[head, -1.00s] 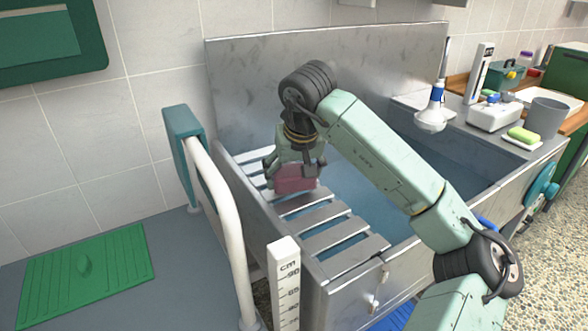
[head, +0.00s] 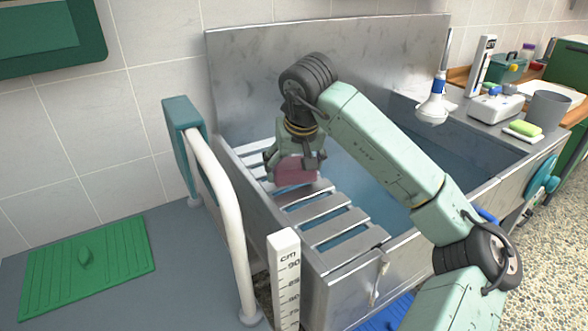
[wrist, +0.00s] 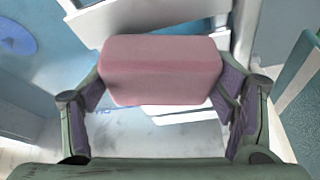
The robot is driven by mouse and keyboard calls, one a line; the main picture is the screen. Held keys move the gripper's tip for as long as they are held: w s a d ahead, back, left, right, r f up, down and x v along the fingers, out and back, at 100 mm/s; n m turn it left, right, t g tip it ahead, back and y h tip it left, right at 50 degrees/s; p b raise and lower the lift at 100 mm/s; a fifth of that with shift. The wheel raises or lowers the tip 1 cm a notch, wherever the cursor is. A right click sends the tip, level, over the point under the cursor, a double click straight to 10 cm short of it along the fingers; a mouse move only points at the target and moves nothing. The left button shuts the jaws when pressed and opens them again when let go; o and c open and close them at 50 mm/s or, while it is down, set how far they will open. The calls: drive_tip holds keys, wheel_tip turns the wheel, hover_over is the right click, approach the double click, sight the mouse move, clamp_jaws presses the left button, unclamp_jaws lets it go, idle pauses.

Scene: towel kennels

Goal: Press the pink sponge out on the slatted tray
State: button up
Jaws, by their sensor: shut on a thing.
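The pink sponge (head: 296,171) is a rounded block held in my gripper (head: 294,158) over the slatted tray (head: 335,229) at the left end of the metal tub. My gripper points down and is shut on the sponge. In the wrist view the sponge (wrist: 160,70) sits between the two fingers of my gripper (wrist: 162,92), its long side spanning them. Pale slats show behind it. I cannot tell whether the sponge's underside touches the slats. My fingers hide part of the sponge in the head view.
The metal tub (head: 345,284) holds bluish water right of the tray. A white rail (head: 228,215) and a measuring post (head: 286,275) stand at its left and front. A shower head (head: 433,108), grey cup (head: 549,110) and green sponge (head: 525,128) are at the right.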

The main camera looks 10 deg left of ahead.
sight(292, 158)
drive_tip(key=shift+f+b, duration=0.45)
drive_tip(key=shift+f, duration=0.2)
idle(1.2)
drive_tip(key=shift+r, duration=0.1)
drive_tip(key=shift+r+p, duration=2.1)
drive_tip(key=shift+r, duration=1.4)
